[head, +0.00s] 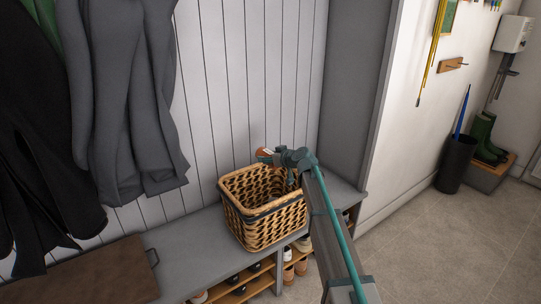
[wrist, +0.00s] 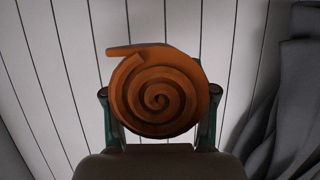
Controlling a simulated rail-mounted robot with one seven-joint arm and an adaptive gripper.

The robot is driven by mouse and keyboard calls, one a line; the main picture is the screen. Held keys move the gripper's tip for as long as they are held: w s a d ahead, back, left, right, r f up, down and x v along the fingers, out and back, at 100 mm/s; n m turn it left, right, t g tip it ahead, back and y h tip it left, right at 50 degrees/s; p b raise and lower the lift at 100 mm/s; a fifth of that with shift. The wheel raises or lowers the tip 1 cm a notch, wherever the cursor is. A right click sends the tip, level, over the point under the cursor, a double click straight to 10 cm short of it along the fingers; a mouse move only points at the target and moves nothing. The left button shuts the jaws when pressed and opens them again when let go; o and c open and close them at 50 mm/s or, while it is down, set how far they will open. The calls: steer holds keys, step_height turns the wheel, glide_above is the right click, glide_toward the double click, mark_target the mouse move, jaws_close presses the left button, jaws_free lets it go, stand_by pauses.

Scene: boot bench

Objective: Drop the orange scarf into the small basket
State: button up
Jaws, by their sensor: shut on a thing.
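The orange scarf (wrist: 160,92) is rolled into a spiral. It sits between the two fingers of my gripper (wrist: 160,100), which is shut on it. In the head view a small part of the scarf (head: 264,152) shows at the tip of my gripper (head: 270,156), near the back right rim of the basket. The small basket (head: 262,221) is woven wicker with a dark band and stands upright on the grey bench. My gripper and arm hide part of its right rim. What lies in the basket's lower inside is hidden.
Coats (head: 125,95) hang at the left. A brown cushion (head: 85,272) lies on the bench (head: 195,250) left of the basket. Shoes (head: 289,272) stand in the shelves below. A side panel (head: 352,90) rises at the right end of the bench.

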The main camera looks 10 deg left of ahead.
steer(key=shift+f, duration=2.4)
steer(key=o, duration=1.3)
steer(key=shift+d, duration=0.1)
steer(key=v, duration=1.2)
